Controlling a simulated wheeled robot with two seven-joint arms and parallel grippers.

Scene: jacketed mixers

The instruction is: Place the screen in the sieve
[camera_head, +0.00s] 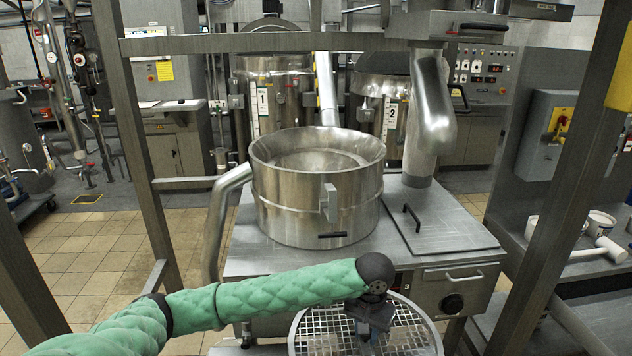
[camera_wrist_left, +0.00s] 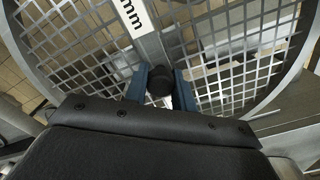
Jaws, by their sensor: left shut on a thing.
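The screen (camera_head: 408,333) is a round metal mesh with a grey rim, at the bottom of the head view in front of the bench. It fills much of the left wrist view (camera_wrist_left: 235,60), where a white label reading "mm" shows on a bar across it. My left gripper (camera_head: 371,318) is shut on the dark knob (camera_wrist_left: 160,84) at the screen's middle. The sieve (camera_head: 310,205) is a wide steel drum standing on the bench, behind the screen and apart from it. Its top is open. My right gripper is not in view.
A steel bench (camera_head: 270,262) carries the sieve, with a flat lid with a handle (camera_head: 440,222) at its right. Metal frame posts (camera_head: 135,140) stand on both sides. A white mallet (camera_head: 600,250) and cups lie on the right shelf.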

